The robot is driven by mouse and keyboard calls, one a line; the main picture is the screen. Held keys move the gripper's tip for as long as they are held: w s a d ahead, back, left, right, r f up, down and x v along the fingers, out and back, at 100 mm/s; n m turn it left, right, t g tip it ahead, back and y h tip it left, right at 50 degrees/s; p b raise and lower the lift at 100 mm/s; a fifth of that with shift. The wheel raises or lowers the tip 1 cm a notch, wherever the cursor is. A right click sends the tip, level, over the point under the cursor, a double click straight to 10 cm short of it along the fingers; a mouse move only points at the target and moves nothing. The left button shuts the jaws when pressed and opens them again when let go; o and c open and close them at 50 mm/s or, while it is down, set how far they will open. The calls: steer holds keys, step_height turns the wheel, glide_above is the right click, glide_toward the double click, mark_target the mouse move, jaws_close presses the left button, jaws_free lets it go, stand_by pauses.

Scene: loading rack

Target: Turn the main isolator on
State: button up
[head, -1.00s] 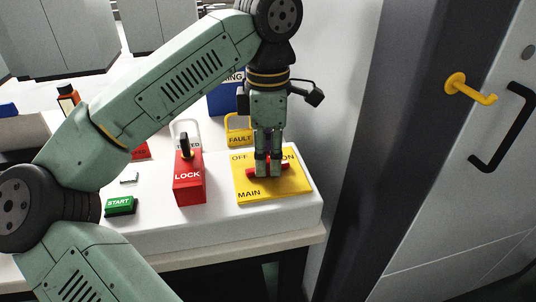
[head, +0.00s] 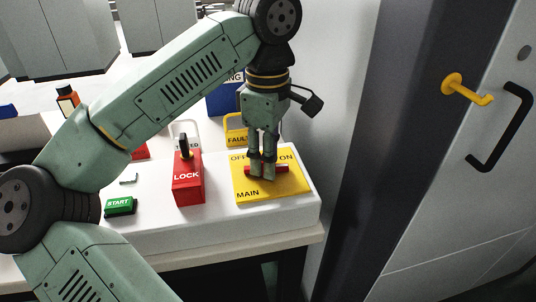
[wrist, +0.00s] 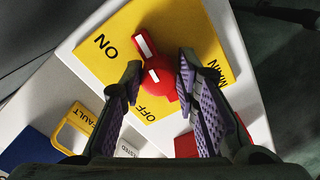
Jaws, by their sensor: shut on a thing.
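The main isolator is a yellow plate (head: 289,187) marked OFF, ON and MAIN, with a red rotary handle (head: 281,169) on it. The plate also shows in the wrist view (wrist: 200,38), where the red handle (wrist: 160,88) with white marks lies between my two fingers. My gripper (head: 262,174) points down over the plate and is shut on the handle. In the head view the handle lies roughly left to right, with its middle hidden behind the fingers. I cannot tell exactly which label it points to.
A red LOCK block (head: 188,187) with a black key-like top stands left of the plate. A green START button (head: 120,206) is farther left. A yellow FAULT tag (head: 236,135) and a blue box (head: 226,101) stand behind. A grey wall rises close on the right.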

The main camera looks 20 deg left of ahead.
steer(key=shift+a, duration=0.2)
steer(key=o, duration=1.1)
steer(key=shift+w+a, duration=0.1)
step_height(320, 180, up, 8)
steer(key=shift+f, duration=0.25)
